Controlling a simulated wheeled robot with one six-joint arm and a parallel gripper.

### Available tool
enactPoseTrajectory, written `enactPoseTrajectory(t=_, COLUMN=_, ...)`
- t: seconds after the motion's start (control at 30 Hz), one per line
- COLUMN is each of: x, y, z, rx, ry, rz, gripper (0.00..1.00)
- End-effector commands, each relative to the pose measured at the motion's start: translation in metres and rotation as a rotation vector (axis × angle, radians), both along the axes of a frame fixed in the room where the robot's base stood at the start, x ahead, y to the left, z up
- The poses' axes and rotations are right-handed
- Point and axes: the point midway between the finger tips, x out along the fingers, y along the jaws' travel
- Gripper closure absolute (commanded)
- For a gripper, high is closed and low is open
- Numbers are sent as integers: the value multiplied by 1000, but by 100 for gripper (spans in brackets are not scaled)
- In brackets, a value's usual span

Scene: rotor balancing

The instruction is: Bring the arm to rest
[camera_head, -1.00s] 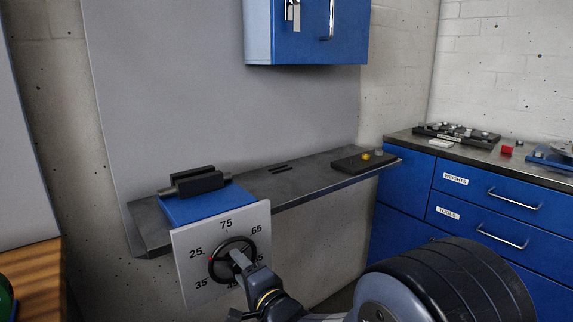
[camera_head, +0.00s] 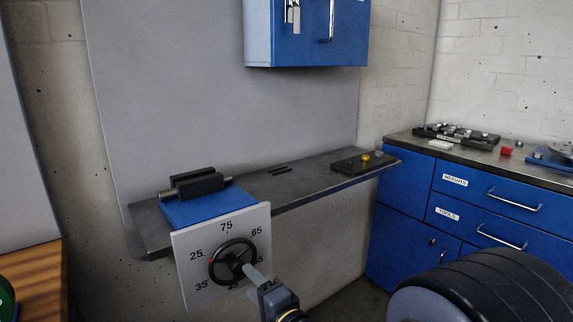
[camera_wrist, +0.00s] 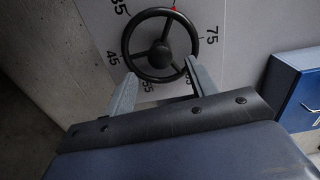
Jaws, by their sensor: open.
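My gripper (camera_head: 250,269) is open and empty, in front of the lower right of a black three-spoked handwheel (camera_head: 233,262). In the wrist view the fingers of my gripper (camera_wrist: 159,74) are spread apart below the handwheel (camera_wrist: 160,45). The right fingertip overlaps the rim there; I cannot tell whether it touches. The wheel sits on a grey dial plate (camera_head: 186,245) with printed numbers, and its red mark (camera_head: 211,260) is near 25. My arm comes in from the bottom right, partly hiding the lower numbers.
A dark shelf (camera_head: 290,188) runs along the wall behind the dial. It carries a blue block with a black clamp (camera_head: 197,186) and a dark tray (camera_head: 350,164). A blue cabinet (camera_head: 345,35) hangs above. Blue drawers (camera_head: 480,205) stand at the right, a wooden top (camera_head: 35,275) at the left.

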Motion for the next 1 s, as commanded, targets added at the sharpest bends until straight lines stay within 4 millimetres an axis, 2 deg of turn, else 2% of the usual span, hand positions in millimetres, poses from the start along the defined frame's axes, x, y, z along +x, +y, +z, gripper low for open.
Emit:
enactPoseTrajectory(t=0.3, x=46, y=35, z=-1, rx=-3, ry=-3, rz=1, gripper=46)
enactPoseTrajectory(t=1.0, x=43, y=32, z=-1, rx=-473, ry=-357, rz=0, gripper=46)
